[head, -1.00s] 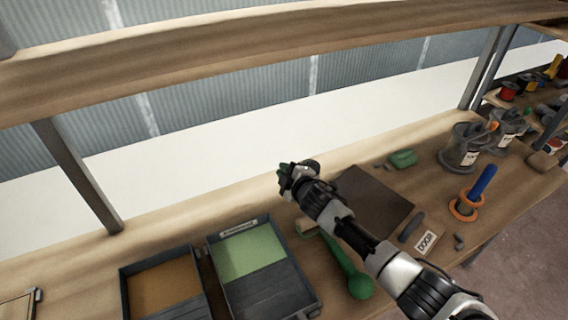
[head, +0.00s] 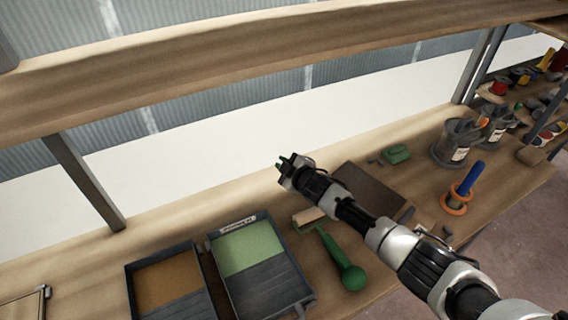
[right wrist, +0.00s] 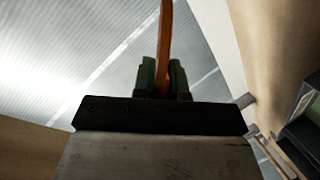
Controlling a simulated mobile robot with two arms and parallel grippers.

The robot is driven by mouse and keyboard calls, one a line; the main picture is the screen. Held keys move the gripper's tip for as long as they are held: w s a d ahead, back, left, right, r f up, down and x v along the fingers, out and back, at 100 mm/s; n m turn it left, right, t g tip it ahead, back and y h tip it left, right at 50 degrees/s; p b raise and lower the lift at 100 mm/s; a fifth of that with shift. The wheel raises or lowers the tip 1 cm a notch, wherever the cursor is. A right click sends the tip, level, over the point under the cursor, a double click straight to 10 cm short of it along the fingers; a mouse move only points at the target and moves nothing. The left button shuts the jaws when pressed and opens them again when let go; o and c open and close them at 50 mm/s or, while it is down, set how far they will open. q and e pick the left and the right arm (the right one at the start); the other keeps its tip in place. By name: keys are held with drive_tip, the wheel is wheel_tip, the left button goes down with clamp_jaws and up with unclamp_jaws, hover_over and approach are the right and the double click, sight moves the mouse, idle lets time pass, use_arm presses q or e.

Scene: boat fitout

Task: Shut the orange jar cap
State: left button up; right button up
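My right gripper (head: 287,163) has green fingertips and is held up over the back of the bench, above the trays and roller. In the right wrist view an orange-brown strip (right wrist: 165,40) shows between the green fingers (right wrist: 162,78). I cannot tell whether it is gripped, and no orange shows at the gripper in the head view. Two grey labelled jars stand at the right, a nearer one (head: 451,145) and a farther one (head: 497,122). A small orange part (head: 484,122) shows between them; I cannot tell if it is the jar cap. My left gripper is out of view.
A green-handled roller (head: 346,270) lies beside a dark tray (head: 310,292) with a green area. Another tray (head: 130,300) is at its left. A dark board (head: 375,192), a green block (head: 396,153) and a blue stick (head: 470,178) with orange rings (head: 454,209) are at the right.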

drive_tip(key=o, duration=0.4)
drive_tip(key=shift+s, duration=0.1)
drive_tip(key=v, duration=1)
drive_tip(key=shift+s+d, duration=0.2)
drive_tip(key=shift+s, duration=0.05)
